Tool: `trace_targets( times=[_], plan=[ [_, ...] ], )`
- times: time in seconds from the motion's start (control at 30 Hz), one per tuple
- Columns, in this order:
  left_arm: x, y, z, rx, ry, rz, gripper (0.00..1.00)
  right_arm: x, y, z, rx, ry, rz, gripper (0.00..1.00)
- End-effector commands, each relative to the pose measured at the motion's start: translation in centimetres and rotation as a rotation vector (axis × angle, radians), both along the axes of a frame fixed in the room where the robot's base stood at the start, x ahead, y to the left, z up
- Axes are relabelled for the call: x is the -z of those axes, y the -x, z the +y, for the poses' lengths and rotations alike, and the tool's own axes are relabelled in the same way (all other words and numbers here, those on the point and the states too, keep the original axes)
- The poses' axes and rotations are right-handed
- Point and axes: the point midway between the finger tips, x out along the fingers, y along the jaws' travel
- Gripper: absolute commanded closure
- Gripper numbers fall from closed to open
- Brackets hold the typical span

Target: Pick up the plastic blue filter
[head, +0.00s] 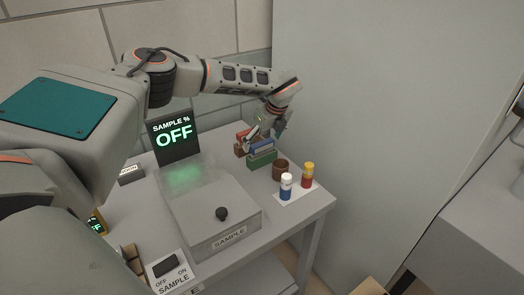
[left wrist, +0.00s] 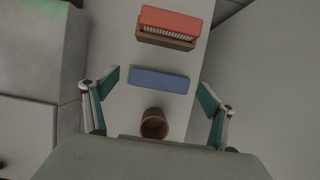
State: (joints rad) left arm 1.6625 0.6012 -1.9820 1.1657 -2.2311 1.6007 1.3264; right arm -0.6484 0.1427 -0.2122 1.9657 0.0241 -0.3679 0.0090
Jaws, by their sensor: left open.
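The blue filter (head: 262,147) is a flat block near the back right of the table, seemingly on top of a green block (head: 262,159). My left gripper (head: 265,130) is open, above the blocks and pointing down. In the left wrist view its fingers (left wrist: 158,88) are spread to either side of the blue filter, with gaps at both ends. I cannot tell the height left between them. My right gripper is not in view.
A red-topped brown block (left wrist: 175,24) lies beyond the blue filter. A brown cup (head: 281,170) stands close on the near side. Blue and red bottles (head: 286,187) stand on a white card. A sample box (head: 221,226) and an "OFF" display (head: 175,137) are to the left.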

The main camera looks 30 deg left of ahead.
Motion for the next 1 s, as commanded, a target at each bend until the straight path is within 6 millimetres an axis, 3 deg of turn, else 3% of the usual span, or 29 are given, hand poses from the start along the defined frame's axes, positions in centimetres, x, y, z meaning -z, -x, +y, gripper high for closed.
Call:
trace_targets(
  times=[0.23,0.4,0.77,1.0],
  plan=[
    [0.1,0.0,0.0,0.001,0.0,0.0,0.18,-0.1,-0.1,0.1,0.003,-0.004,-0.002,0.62],
    [0.1,0.0,0.0,0.001,0.001,0.001,0.57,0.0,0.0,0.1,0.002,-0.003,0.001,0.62],
    [-0.1,0.0,0.0,0.001,0.0,0.0,0.57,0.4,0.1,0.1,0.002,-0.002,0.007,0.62],
    [-2.1,-0.1,0.0,0.001,0.001,-0.003,0.57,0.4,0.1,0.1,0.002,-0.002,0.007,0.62]
  ],
)
